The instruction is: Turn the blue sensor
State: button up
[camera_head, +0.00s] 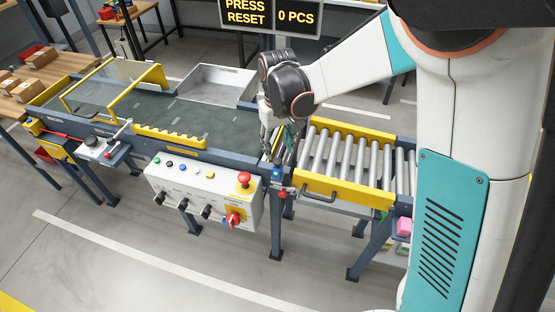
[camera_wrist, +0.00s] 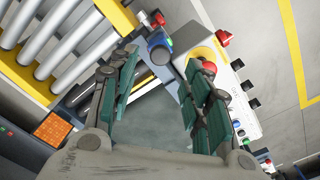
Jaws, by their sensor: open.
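The blue sensor (camera_head: 277,172) is a small blue block on a bracket at the conveyor's near right corner, beside the roller section. In the wrist view the blue sensor (camera_wrist: 160,51) lies beyond the gap between my fingertips. My gripper (camera_head: 272,150) points down just above and behind the sensor in the head view. In the wrist view my gripper (camera_wrist: 163,62) has its two green-padded fingers apart with nothing between them. Whether a finger touches the sensor cannot be told.
A control box (camera_head: 205,192) with buttons, a red emergency knob (camera_head: 244,179) and a red rotary switch (camera_head: 234,219) hangs left of the sensor. The roller conveyor (camera_head: 345,160) with a yellow rail lies right. A grey bin (camera_head: 214,88) stands behind the belt. Floor in front is clear.

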aim_at(278, 161)
jog(key=shift+f+b, duration=0.75)
jog(key=shift+f, duration=2)
jog(key=shift+c, duration=0.5)
grip_shut()
